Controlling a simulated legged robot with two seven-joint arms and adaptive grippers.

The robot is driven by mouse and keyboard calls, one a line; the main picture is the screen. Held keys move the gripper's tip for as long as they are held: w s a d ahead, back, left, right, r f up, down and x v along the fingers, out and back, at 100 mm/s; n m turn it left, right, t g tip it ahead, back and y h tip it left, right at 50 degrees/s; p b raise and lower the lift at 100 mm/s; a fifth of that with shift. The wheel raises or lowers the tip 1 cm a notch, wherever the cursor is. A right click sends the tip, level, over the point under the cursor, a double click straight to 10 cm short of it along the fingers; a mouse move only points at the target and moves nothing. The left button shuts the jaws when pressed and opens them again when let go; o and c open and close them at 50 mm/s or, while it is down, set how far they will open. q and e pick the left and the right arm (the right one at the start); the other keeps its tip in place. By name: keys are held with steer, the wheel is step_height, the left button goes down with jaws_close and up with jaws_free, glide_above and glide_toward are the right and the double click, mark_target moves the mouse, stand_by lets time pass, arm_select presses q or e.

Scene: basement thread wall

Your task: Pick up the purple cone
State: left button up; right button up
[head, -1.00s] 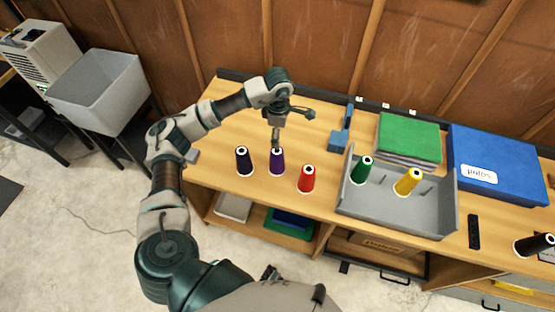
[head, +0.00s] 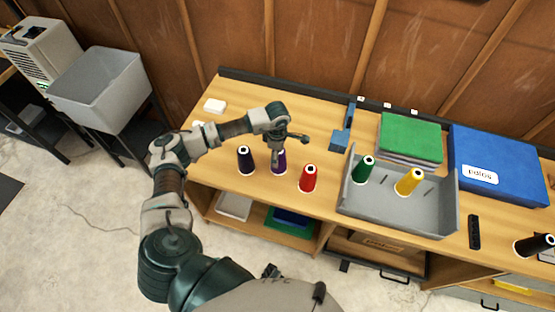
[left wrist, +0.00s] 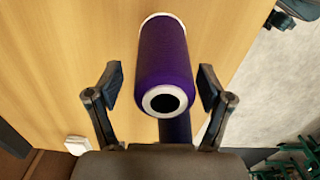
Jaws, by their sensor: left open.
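The purple cone (head: 279,163) stands upright on the wooden bench, between a dark navy cone (head: 245,160) and a red cone (head: 309,179). My left gripper (head: 279,157) is above and around the top of the purple cone and partly hides it in the head view. In the left wrist view the purple cone (left wrist: 165,58) lies between the two open fingers of my left gripper (left wrist: 158,88), with a gap on each side. Its white-ringed top faces the camera. My right gripper is not in view.
A grey tray (head: 450,201) to the right holds a green cone (head: 365,170) and a yellow cone (head: 409,182). A black cone (head: 535,245) is at far right.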

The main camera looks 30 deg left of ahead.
arm_select(q)
steer(key=shift+c, duration=0.3)
steer(key=c, duration=0.4)
steer(key=shift+d+r, duration=0.1)
steer(key=shift+d, duration=0.15)
steer(key=c, duration=0.4)
steer(key=shift+d, duration=0.15)
steer(key=c, duration=0.4)
steer(key=shift+d, duration=0.1)
steer(key=shift+c, duration=0.4)
steer(key=shift+r, duration=0.1)
step_height(320, 180, up, 10)
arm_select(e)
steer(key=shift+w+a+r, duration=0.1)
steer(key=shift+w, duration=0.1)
